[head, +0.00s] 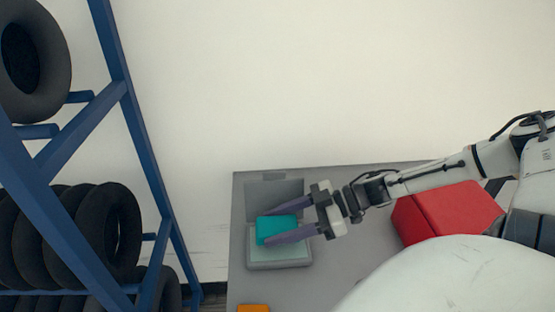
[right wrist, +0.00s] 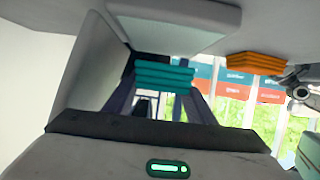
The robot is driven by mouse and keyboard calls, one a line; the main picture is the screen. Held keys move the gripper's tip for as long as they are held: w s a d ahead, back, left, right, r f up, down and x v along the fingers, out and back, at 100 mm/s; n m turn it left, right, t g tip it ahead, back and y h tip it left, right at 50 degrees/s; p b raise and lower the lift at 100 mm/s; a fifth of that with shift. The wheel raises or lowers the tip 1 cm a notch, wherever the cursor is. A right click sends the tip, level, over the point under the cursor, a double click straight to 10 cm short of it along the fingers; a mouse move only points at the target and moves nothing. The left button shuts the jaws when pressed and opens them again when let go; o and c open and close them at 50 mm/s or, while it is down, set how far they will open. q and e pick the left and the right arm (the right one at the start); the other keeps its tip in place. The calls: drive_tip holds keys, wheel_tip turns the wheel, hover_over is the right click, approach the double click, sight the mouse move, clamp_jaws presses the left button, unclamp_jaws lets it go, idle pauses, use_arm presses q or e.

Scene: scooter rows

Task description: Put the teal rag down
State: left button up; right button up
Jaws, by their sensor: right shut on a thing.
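My right gripper (head: 268,228) reaches in from the right, its two purple fingers shut on the teal rag (head: 277,230). The rag is a folded, block-like bundle. In the right wrist view the teal rag (right wrist: 165,75) shows its stacked folds between the fingers. In the head view it overlaps a pale grey tray-like thing (head: 280,264) on the grey table (head: 350,260). I cannot tell whether the rag touches it or hangs above it.
A red box (head: 447,214) stands on the table under my right forearm. An orange folded thing (head: 252,308) lies at the bottom edge; it also shows in the right wrist view (right wrist: 257,64). A blue rack (head: 140,140) with black tyres (head: 85,235) stands left. Bare table lies between tray and red box.

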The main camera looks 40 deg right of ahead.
drive_tip(key=shift+f+b, duration=0.45)
drive_tip(key=shift+f, duration=1.1)
drive_tip(key=shift+f, duration=0.2)
drive_tip(key=o, duration=1)
drive_tip(key=shift+r, duration=0.1)
